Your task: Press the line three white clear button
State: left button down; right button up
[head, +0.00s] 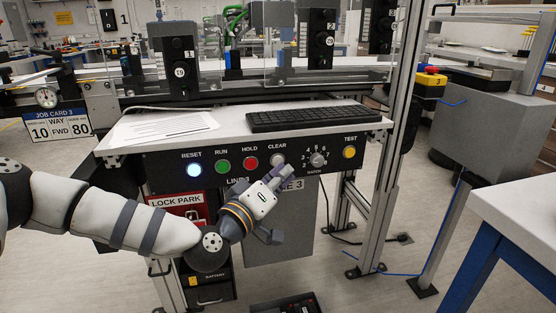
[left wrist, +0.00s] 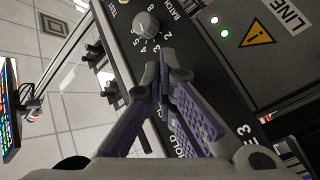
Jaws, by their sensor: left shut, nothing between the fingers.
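The line three panel (head: 330,170) hangs under the desk shelf and carries a row of labelled controls. The white CLEAR button (head: 277,160) sits between the red HOLD button (head: 251,163) and the batch knob (head: 318,159). My left gripper (head: 279,172) is shut and empty, with its fingertips just below the CLEAR button in the head view. I cannot tell whether they touch it. In the left wrist view the shut fingertips (left wrist: 163,77) are over the panel beside the knob (left wrist: 146,26). The fingers hide the CLEAR button there. My right gripper is out of view.
A keyboard (head: 300,117) and paper (head: 165,127) lie on the shelf above. A metal post (head: 385,170) stands at the right.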

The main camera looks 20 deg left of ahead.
pick_arm(q)
jog(key=s+d, duration=0.1)
jog(key=s+d+p, duration=0.1)
jog(key=s, duration=0.2)
jog(key=shift+d+f+p, duration=0.1)
jog(key=shift+d+p, duration=0.3)
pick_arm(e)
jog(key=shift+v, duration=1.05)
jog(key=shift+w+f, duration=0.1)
